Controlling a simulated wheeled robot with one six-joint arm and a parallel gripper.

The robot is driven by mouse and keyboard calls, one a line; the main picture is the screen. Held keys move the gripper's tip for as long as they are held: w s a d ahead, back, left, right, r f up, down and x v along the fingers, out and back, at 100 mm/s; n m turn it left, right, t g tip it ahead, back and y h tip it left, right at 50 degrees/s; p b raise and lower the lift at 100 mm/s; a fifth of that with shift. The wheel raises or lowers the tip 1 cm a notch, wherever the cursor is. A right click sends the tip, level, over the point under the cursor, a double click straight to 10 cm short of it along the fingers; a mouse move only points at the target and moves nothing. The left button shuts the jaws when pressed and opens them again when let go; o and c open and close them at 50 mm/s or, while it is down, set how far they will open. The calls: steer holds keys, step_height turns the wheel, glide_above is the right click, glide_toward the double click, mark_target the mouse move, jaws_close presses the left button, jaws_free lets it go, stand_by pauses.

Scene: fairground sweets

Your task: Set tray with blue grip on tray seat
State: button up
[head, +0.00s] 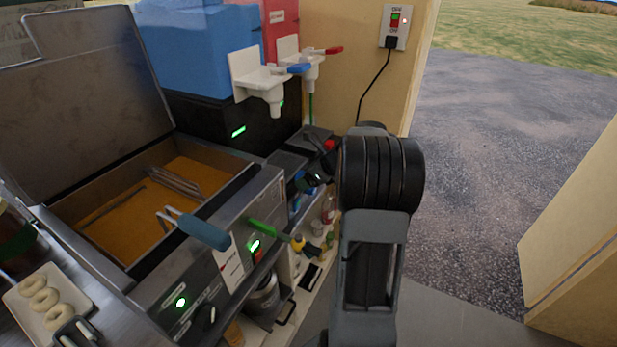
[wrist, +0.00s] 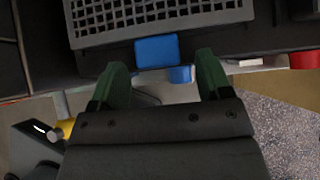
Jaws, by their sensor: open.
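The tray with the blue grip shows in the wrist view as a dark grey grated tray (wrist: 160,24) at the top. Its blue grip (wrist: 155,51) points toward my gripper (wrist: 160,66). My gripper is open, with one green finger on each side of the grip's line; I cannot tell whether either touches it. In the head view my gripper (head: 318,172) is partly hidden by my arm, beside the dark drinks machine (head: 215,125). The tray seat cannot be clearly told apart from the dark surfaces around the tray.
A fryer (head: 235,240) with blue and green handles stands at left, its lid raised. White spouts (head: 268,84) with blue and red levers overhang the tray area. Shelves below hold bottles (head: 328,210). A plate of rings (head: 40,295) is at lower left. Open ground lies right.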

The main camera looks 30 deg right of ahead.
steer(key=v, duration=1.3)
steer(key=shift+s+d+r+p, duration=0.15)
steer(key=shift+s+r+p, duration=0.05)
steer(key=shift+r+p, duration=0.15)
steer(key=shift+f, duration=0.1)
